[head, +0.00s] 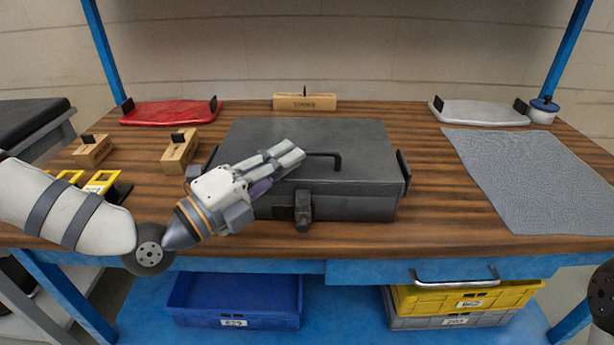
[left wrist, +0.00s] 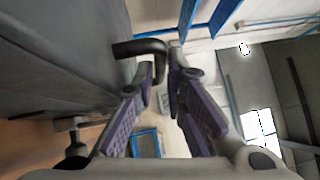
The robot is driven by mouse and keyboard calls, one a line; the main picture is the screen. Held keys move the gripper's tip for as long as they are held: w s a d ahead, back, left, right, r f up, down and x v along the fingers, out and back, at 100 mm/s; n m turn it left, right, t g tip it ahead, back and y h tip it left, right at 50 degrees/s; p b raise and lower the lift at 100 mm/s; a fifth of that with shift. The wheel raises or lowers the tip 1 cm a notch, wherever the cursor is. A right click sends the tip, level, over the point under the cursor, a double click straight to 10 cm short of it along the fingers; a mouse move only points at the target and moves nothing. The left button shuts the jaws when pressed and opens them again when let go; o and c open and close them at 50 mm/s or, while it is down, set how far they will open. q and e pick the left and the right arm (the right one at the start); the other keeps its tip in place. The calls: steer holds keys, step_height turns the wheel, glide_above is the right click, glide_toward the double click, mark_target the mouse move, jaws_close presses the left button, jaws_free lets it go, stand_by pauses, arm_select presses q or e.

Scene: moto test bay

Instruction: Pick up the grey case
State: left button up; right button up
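The grey case (head: 310,165) lies flat and closed on the wooden workbench (head: 440,215). A black handle (head: 337,157) stands on its lid, and a dark latch (head: 303,210) shows on its front. My left gripper (head: 303,156) is over the front left of the lid, its fingers pointing right at the handle's left end. In the left wrist view the handle (left wrist: 140,47) shows at the fingertips (left wrist: 163,72), with a gap between the fingers and the case wall (left wrist: 60,55) on the left. I cannot tell whether they touch the handle. My right gripper is not in view.
A red tray (head: 168,113) and wooden blocks (head: 180,151) lie left of the case. Another block (head: 305,102) stands behind it. A silver tray (head: 482,113), a tin (head: 543,111) and a grey mat (head: 530,180) are at the right. Blue (head: 235,312) and yellow (head: 440,298) bins sit below.

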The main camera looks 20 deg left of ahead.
arm_select(q)
steer(key=shift+w+d+r, duration=0.1)
steer(key=shift+w+d, duration=0.05)
steer(key=shift+w, duration=0.15)
jaws_close()
steer(key=shift+w+r, duration=0.15)
steer(key=shift+r, duration=0.05)
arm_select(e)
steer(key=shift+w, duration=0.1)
arm_select(q)
steer(key=shift+r, duration=0.1)
